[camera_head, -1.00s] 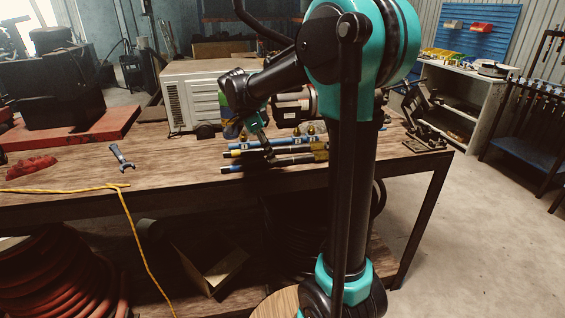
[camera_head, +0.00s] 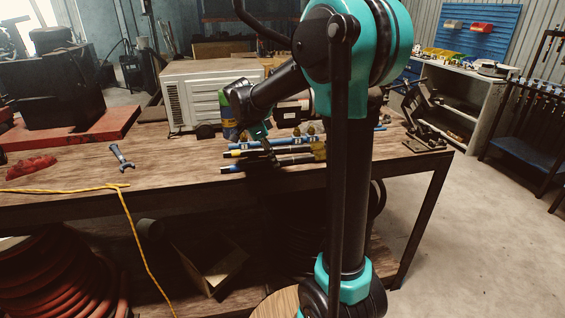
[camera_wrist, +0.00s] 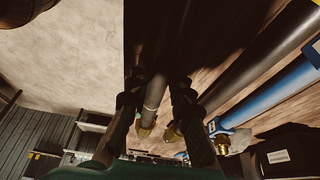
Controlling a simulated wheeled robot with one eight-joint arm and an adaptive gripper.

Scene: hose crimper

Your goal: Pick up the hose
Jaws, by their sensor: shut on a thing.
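Several dark hoses lie side by side on the workbench in the head view, with blue and yellow bands and brass end fittings. The front hose (camera_head: 240,168) has a blue tip at its left end. My gripper (camera_head: 270,157) reaches down to the hoses and partly hides them. In the wrist view, the two dark fingers of my gripper (camera_wrist: 156,88) stand on either side of a dark hose (camera_wrist: 154,93) with a grey sleeve and a brass end, shut on it. Whether this hose is clear of the bench cannot be told.
The wooden workbench (camera_head: 60,207) is open on its left, where a blue-grey tool (camera_head: 121,157) and a yellow cord (camera_head: 70,189) lie. A dark metal device (camera_head: 428,138) stands at the right.

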